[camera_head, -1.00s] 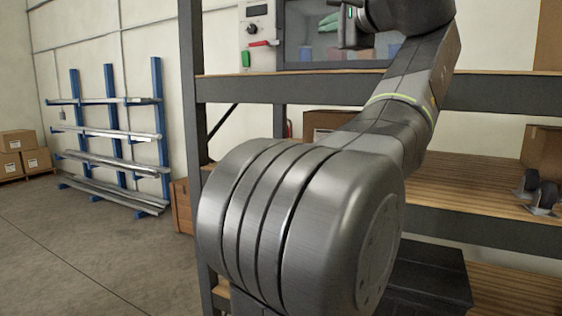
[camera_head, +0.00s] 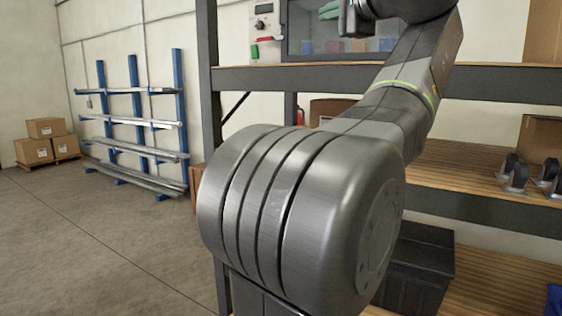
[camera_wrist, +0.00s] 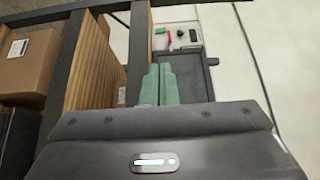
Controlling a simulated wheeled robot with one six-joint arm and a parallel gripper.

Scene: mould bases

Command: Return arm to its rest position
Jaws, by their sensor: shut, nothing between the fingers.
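My gripper (camera_wrist: 157,72) shows in the wrist view as two pale green fingers lying side by side, shut with nothing between them. They point towards a control panel (camera_wrist: 184,38) and a dark-framed cabinet (camera_wrist: 211,88); their distance from these is hard to tell. The panel (camera_head: 263,25) and the cabinet (camera_head: 292,47) also show there, behind the arm.
A shelving unit (camera_head: 245,80) with wooden boards stands close behind my arm. Casters (camera_head: 515,175) and a cardboard box (camera_head: 541,138) sit on its middle shelf, and a black crate (camera_head: 420,260) is lower. A blue rack (camera_head: 181,100) stands left. Floor (camera_head: 90,235) there is clear.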

